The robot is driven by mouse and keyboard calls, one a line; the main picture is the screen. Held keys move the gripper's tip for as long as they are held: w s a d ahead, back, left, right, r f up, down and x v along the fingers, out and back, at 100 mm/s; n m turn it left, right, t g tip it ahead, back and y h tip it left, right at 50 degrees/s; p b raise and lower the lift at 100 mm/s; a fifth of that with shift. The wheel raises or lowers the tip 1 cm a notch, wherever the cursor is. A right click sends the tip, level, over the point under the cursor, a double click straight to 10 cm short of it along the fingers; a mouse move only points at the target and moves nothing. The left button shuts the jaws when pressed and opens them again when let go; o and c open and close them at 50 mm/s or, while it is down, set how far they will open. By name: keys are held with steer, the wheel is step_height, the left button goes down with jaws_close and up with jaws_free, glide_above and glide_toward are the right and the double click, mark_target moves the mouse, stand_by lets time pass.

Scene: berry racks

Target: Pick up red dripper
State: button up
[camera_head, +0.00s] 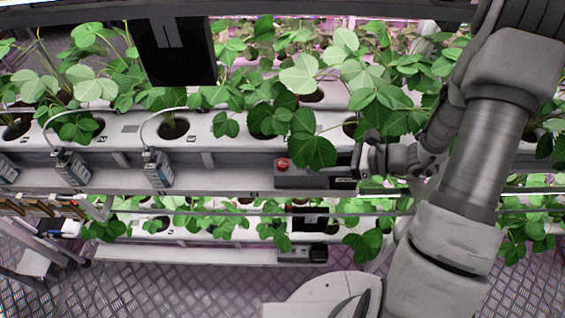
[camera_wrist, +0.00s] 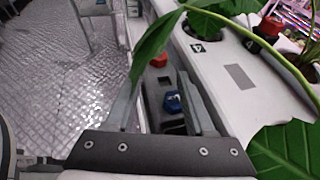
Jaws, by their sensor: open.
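A red cap-like piece (camera_head: 283,163), apparently the red dripper, sits at the left end of a grey holder (camera_head: 310,182) on the rack's front ledge. In the wrist view this red piece (camera_wrist: 158,61) is partly behind a leaf, beyond a blue piece (camera_wrist: 172,102) in the same holder. My gripper (camera_head: 360,160) is at the holder's right end. In the wrist view my gripper (camera_wrist: 162,85) is open and empty, its fingers on either side of the holder's line. Another red piece with a dark lower part (camera_wrist: 268,28) stands by a planting hole.
A white planting trough (camera_head: 225,128) with leafy plants runs behind the ledge. Leaves hang over the holder and in front of the wrist camera. The metal floor (camera_wrist: 60,80) is clear beside the rack.

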mark_target(286, 163)
steer(key=p+x, duration=0.1)
steer(key=x, duration=0.7)
steer(key=shift+a+f, duration=0.25)
steer(key=shift+a, duration=0.1)
jaws_close()
